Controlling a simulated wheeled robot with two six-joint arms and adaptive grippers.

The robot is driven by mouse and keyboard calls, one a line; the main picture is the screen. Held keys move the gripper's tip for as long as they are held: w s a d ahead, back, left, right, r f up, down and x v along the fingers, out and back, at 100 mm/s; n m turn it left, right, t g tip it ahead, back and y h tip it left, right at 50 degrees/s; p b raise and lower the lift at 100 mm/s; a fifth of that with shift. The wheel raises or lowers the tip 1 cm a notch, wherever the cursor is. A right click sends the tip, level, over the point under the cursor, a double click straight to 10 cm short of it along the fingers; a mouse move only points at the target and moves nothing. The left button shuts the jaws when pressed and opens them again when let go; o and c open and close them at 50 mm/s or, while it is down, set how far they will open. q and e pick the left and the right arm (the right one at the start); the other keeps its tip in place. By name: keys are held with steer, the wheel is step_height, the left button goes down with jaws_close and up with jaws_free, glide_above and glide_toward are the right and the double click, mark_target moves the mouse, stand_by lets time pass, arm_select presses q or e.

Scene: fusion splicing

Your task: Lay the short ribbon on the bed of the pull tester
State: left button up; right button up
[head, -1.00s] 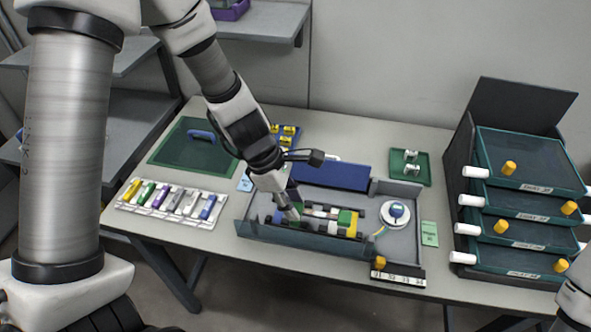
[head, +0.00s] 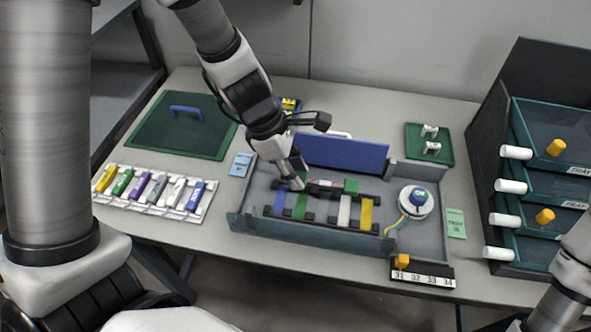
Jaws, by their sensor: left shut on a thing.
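My left gripper (head: 298,184) comes down over the grey open-topped unit and is shut on a thin piece with a green end (head: 350,186). This piece appears to be the short ribbon; it points right from the fingertips, with a dark, reddish and pale middle. It looks held over the back part of the bed; I cannot tell whether it touches. The grey unit (head: 340,243), apparently the pull tester, has dark rails crossed by blue, green, white and yellow strips (head: 366,213). A round white gauge (head: 416,203) with a blue top sits at its right. My right gripper is not in view.
A raised blue panel (head: 345,154) stands behind the bed. A rack of coloured cartridges (head: 150,190) and a green mat (head: 180,128) lie left. A small green tray (head: 430,145) and stacked drawers (head: 555,185) stand right. A numbered block (head: 422,276) lies at the front.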

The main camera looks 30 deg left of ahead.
arm_select(q)
steer(key=shift+s+f, duration=0.1)
steer(key=shift+f, duration=0.1)
steer(key=shift+f+b, duration=0.4)
steer(key=shift+f, duration=0.05)
steer(key=shift+r, duration=0.1)
steer(key=o, duration=1)
steer(key=p+v, duration=1.1)
steer(key=v, duration=0.2)
